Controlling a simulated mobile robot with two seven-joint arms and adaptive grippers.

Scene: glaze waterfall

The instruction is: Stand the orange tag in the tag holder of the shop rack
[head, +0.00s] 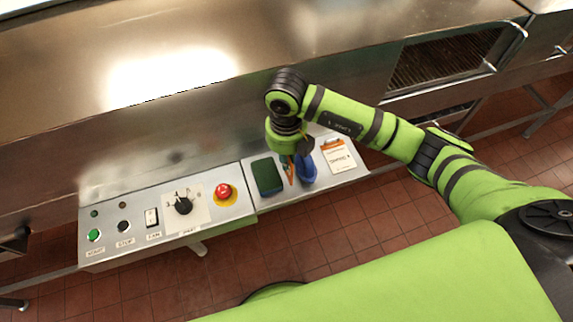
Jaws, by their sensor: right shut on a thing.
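My right gripper (291,153) points down over the small shelf at the right end of the control panel, seen from above and largely covered by its own wrist. It is shut on a thin orange piece (288,172), which looks like the orange tag. The tag shows as a narrow strip below the gripper, between a dark green pad and a blue object. Its lower end is close to the shelf, but I cannot tell whether it touches. I cannot make out the shop rack or its tag holder. My left gripper is not in view.
The dark green pad (267,177) lies left of the gripper, the blue object (306,170) close on its right. A clipboard (338,156) lies further right. The control panel (130,218) carries a red emergency button (223,191) and a dial (183,205). A steel wall rises behind.

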